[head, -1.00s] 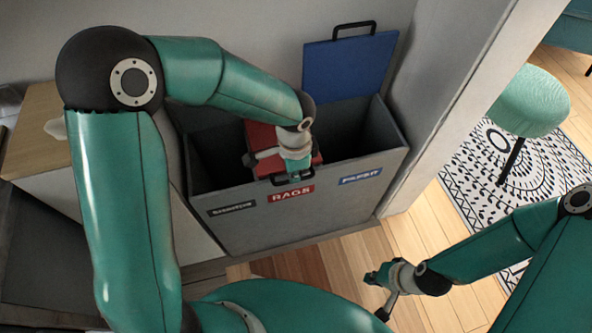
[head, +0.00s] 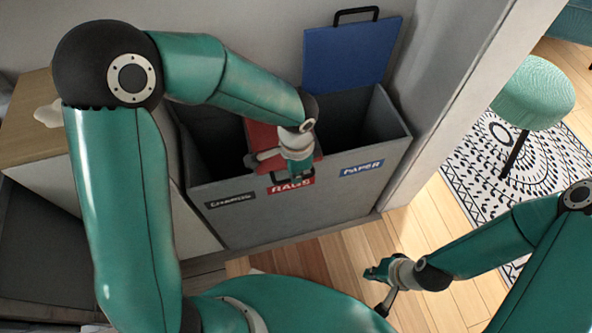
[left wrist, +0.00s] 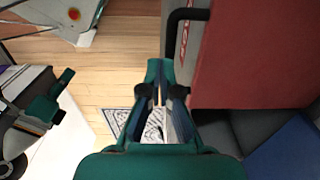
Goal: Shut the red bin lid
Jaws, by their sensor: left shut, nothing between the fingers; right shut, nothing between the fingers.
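Contact is unclear. My right gripper (head: 376,273) is shut and empty over the floor, away from the bin.
The blue lid (head: 350,55) stands open over the right compartment with the PAPER label (head: 361,169). The left compartment (head: 215,150) is also open. A wall edge (head: 455,110) stands right of the bin. A green stool (head: 535,95) stands on a patterned rug.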

